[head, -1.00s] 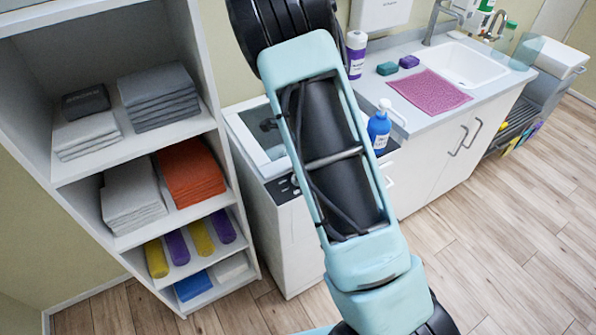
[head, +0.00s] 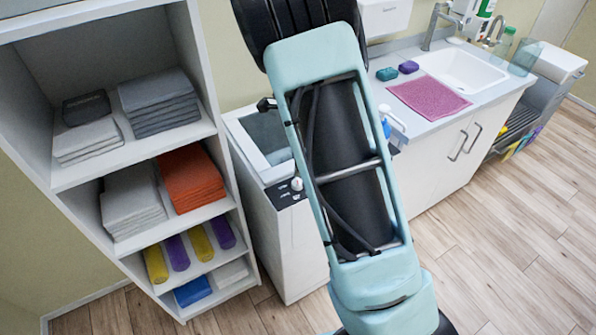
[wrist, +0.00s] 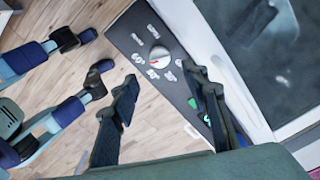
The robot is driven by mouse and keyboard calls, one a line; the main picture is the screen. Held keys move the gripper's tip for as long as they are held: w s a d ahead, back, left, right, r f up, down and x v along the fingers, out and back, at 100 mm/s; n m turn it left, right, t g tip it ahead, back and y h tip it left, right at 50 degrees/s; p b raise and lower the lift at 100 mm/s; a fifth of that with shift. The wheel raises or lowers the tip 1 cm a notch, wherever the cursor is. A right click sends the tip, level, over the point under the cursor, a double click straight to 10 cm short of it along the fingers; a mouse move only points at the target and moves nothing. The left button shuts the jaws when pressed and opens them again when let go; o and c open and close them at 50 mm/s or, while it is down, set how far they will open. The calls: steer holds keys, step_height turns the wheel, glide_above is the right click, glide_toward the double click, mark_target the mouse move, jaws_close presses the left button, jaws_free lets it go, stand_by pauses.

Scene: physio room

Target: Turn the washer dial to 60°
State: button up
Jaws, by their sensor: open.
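The washer dial (wrist: 160,56) is a round white knob with a red mark on its face, on the dark control panel (wrist: 138,30) of the washer. In the head view the dial (head: 297,184) shows beside my arm, on the front edge of the white washer (head: 290,240). My gripper (wrist: 163,82) is open and empty in the wrist view. Its two dark fingers point toward the dial, which shows beyond and between their tips, apart from them. In the head view my arm hides most of the gripper.
The washer's glass lid (wrist: 265,45) lies right of the panel. A shelf unit (head: 135,165) with folded towels and rolls stands left of the washer. A counter with a sink (head: 460,70) and pink mat (head: 428,96) is at right. The wooden floor (head: 500,240) in front is clear.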

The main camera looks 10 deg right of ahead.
steer(key=shift+r, duration=2.3)
